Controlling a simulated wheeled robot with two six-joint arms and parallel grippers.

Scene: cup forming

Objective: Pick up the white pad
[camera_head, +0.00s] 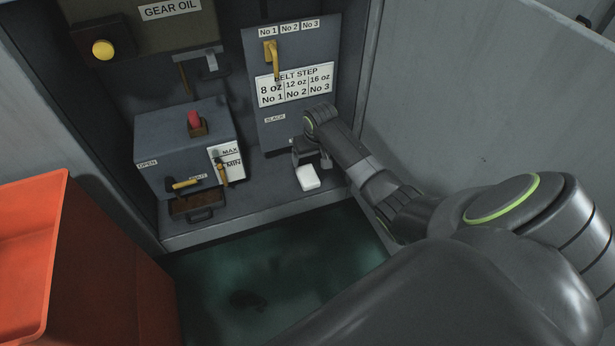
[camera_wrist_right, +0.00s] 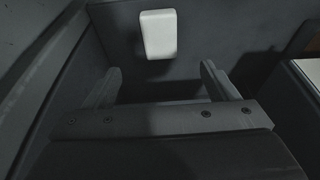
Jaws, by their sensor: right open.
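The white pad (camera_head: 308,178) is a small pale block on the grey ledge, near its front edge. It also shows in the right wrist view (camera_wrist_right: 158,35), at the top middle, beyond the fingers. My right gripper (camera_head: 308,158) is just behind and above the pad in the head view. In the wrist view my right gripper (camera_wrist_right: 158,88) is open, its two fingers spread wide with nothing between them. The pad lies ahead of the fingertips, roughly centred between them. I cannot tell from the head view whether the gripper touches it. My left gripper is not in view.
The ledge (camera_head: 240,222) runs below a grey box (camera_head: 185,145) with a red knob (camera_head: 194,119) and a yellow handle (camera_head: 184,184). A belt step panel (camera_head: 293,85) stands behind my right arm. An orange bin (camera_head: 95,270) is at left.

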